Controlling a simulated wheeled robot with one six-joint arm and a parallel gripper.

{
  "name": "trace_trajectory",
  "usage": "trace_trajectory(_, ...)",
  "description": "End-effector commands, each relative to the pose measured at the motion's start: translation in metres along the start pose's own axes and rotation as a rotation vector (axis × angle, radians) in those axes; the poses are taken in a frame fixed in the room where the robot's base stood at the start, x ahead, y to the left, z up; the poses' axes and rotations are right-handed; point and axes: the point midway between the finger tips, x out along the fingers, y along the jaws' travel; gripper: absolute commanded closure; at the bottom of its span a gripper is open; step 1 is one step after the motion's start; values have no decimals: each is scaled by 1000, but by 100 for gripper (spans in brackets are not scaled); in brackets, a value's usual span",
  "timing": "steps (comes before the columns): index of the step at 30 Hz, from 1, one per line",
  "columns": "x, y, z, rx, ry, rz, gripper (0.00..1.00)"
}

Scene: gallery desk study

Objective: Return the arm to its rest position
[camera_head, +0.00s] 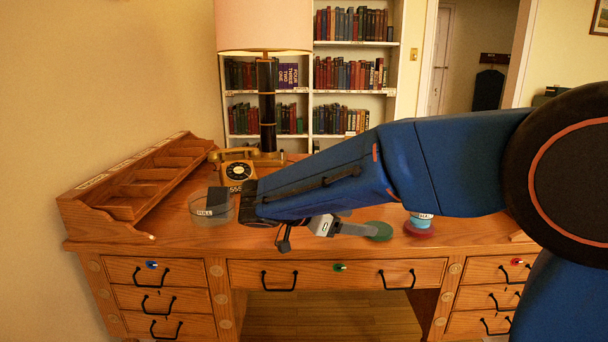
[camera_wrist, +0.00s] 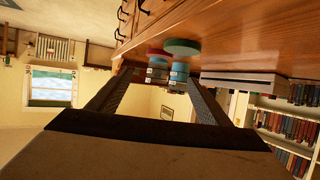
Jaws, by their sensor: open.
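My arm (camera_head: 330,180) is blue and reaches in from the right, bent over the desk. My gripper (camera_head: 366,229) hangs below the arm's left end, over the desk's front part, and points right. In the wrist view my gripper (camera_wrist: 160,76) has its two dark fingers spread with a gap between them. They hold nothing. A green round base (camera_head: 378,231) and a red round base (camera_head: 421,229) with a blue-and-white labelled body are near the fingertips. In the wrist view the green base (camera_wrist: 184,46) and red base (camera_wrist: 158,53) show beyond the fingers.
The wooden desk (camera_head: 160,246) has several drawers. A clear dish (camera_head: 204,216), a yellow telephone (camera_head: 237,170) and a lamp (camera_head: 266,105) stand left and behind the arm. A wooden organiser (camera_head: 135,185) is at left. A bookcase (camera_head: 309,90) stands behind.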

Motion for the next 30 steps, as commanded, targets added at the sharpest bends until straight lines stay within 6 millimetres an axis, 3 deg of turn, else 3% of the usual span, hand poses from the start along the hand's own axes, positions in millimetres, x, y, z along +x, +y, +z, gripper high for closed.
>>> trace_trajectory(8,13,16,-3,-51,-47,19,28)
trace_trajectory(17,39,52,-6,-164,-153,47,28)
trace_trajectory(23,61,91,-5,-277,-273,52,28)
trace_trajectory(30,88,165,5,-463,-497,-9,28)
